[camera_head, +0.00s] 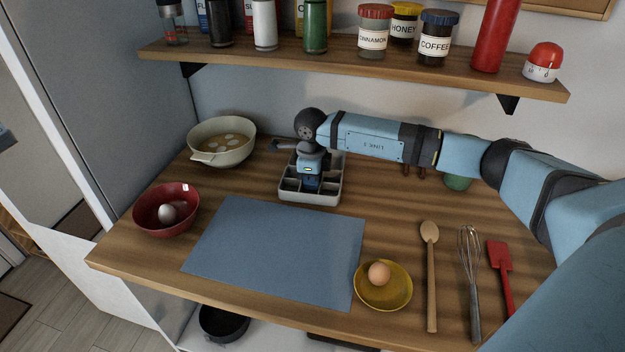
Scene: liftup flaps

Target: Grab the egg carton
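The egg carton (331,190) is a pale grey tray with several square compartments, on the wooden counter behind the blue mat. My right gripper (311,187) points down over the carton, with its fingers at or inside the compartments. The gripper and wrist hide part of the carton's middle and back. Whether the fingers are apart or closed on a carton wall is too small to tell. The compartments that show look empty. My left gripper is not in view.
A blue mat (275,250) lies in front of the carton. Around it are a red bowl (150,217) with eggs, a cream pot (235,150), a yellow plate (398,299) with a brown egg (379,273), and utensils at right. A shelf (350,66) with jars hangs above.

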